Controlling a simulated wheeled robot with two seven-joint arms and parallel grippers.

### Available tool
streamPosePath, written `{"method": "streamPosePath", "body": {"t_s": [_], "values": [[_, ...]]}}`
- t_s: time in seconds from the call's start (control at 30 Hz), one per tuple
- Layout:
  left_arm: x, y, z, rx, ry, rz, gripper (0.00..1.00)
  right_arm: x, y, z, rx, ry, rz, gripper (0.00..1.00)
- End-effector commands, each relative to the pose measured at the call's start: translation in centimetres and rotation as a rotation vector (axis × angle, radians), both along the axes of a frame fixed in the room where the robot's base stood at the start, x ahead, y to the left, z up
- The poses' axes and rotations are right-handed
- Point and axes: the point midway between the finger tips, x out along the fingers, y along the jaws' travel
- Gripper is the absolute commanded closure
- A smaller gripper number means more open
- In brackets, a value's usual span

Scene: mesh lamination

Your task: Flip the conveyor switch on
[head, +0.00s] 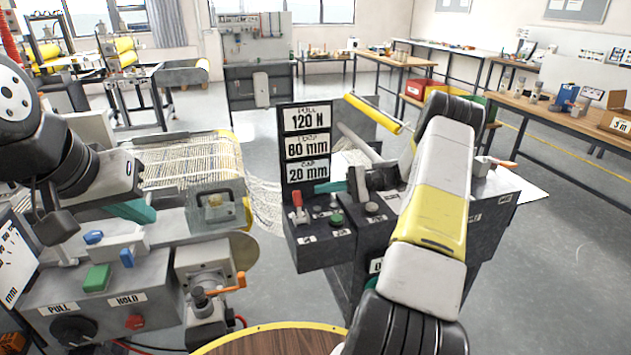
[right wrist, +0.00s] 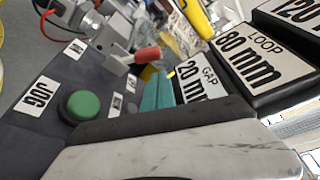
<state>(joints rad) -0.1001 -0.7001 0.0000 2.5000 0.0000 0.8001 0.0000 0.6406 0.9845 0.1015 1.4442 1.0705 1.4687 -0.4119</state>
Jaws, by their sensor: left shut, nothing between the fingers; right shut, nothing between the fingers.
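A switch with a red-tipped lever (head: 297,200) stands on the dark control box in the middle of the head view. In the right wrist view the red lever (right wrist: 146,55) shows just beyond my fingertips. I cannot read which way it is set. My right gripper (head: 330,187) is shut and empty, its teal fingertips just right of the lever. The teal tips also show in the right wrist view (right wrist: 155,90); I cannot tell whether they touch the lever. My left gripper (head: 138,211) is shut and empty over the grey machine at left.
A green JOG button (right wrist: 82,105) sits on the same box. A sign stack (head: 307,145) reading PULL, LOOP and GAP rises behind the switch. The left machine carries a green button (head: 97,278) and an orange crank handle (head: 228,284). A round wooden table (head: 270,343) is at the front.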

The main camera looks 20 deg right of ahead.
Motion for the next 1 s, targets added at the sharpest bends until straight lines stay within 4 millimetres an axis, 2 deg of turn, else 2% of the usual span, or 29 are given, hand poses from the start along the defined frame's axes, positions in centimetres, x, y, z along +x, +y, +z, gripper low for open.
{"method": "streamPosePath", "body": {"t_s": [0.1,0.2,0.37,1.0], "values": [[0.0,0.0,0.0,0.0,0.0,0.0,1.0,0.5,2.2,-0.4,0.001,0.0,0.003,1.0],[0.0,0.0,0.0,0.0,0.0,0.0,1.0,0.9,3.6,-0.6,0.001,0.0,0.002,1.0],[0.0,0.0,0.0,0.0,0.0,0.0,1.0,1.3,4.9,-0.8,0.0,-0.001,0.0,1.0],[0.0,0.0,0.0,0.0,0.0,0.0,1.0,1.2,5.2,-0.7,0.001,-0.032,-0.002,1.0]]}}
